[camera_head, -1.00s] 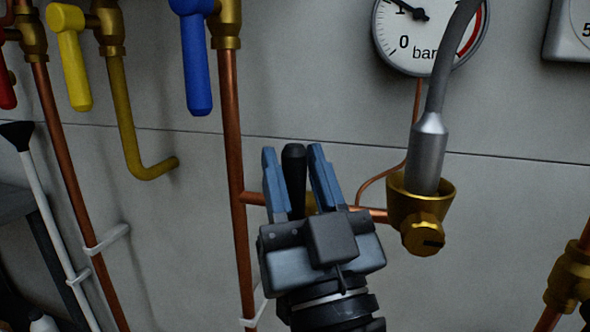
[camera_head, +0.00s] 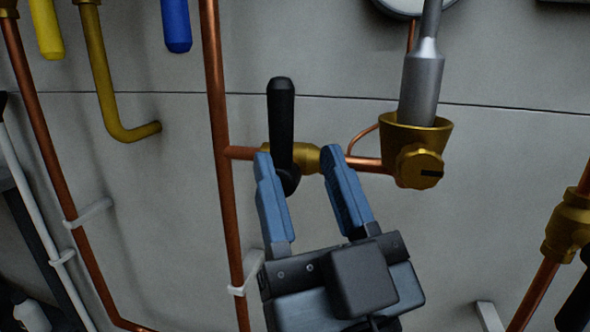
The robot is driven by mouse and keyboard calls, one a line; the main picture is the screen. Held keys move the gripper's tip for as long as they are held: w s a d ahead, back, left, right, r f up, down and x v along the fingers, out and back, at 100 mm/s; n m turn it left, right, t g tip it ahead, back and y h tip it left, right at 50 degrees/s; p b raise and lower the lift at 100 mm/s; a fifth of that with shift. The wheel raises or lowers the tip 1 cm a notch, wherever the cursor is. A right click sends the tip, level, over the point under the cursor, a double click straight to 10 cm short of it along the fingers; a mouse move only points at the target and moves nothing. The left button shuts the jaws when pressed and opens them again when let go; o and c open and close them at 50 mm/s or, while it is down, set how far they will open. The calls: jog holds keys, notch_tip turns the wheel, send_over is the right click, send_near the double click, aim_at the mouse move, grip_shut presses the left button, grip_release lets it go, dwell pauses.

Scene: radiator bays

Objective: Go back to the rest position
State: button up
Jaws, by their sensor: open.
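My gripper (camera_head: 297,155) is open, with its two blue fingers apart and nothing between the tips. It is in the lower middle of the head view and points up towards the wall. Just beyond its fingertips, a black lever handle (camera_head: 281,125) stands upright on a brass valve (camera_head: 306,157) in a short copper branch pipe. The left finger overlaps part of the valve in the picture; I cannot tell whether it touches.
A grey hose end (camera_head: 421,88) sits in a brass funnel (camera_head: 438,133) right of the valve. A vertical copper pipe (camera_head: 219,110) runs left of my gripper. A blue handle (camera_head: 176,22) and a yellow handle (camera_head: 46,28) hang at upper left.

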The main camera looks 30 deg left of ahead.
jog(key=shift+s+d+f, duration=0.1)
jog(key=shift+d+f, duration=0.05)
dwell(0.4)
jog(key=s+d+f+m+t+h, duration=0.1)
jog(key=s+d+f+m+h, duration=0.4)
jog(key=d+f, duration=0.55)
jog(key=s+d+f+m+t+h, duration=0.1)
jog(key=d+f+m+h, duration=0.1)
jog(key=d+f+h, duration=0.75)
jog(key=s+d+f+m+g+h, duration=0.1)
jog(key=s+d+f+g, duration=0.1)
jog(key=s+d+f, duration=0.45)
jog(key=s+d+f+m+g+h, duration=0.1)
jog(key=s+d+h, duration=0.1)
jog(key=s+d, duration=0.3)
jog(key=s+d+f+g+h, duration=0.1)
jog(key=s+d+g, duration=0.1)
jog(key=s, duration=0.6)
notch_tip(320, 180, up, 18)
jog(key=p, duration=1.8)
jog(key=shift+w, duration=0.2)
jog(key=shift+d, duration=0.1)
jog(key=shift+c, duration=0.2)
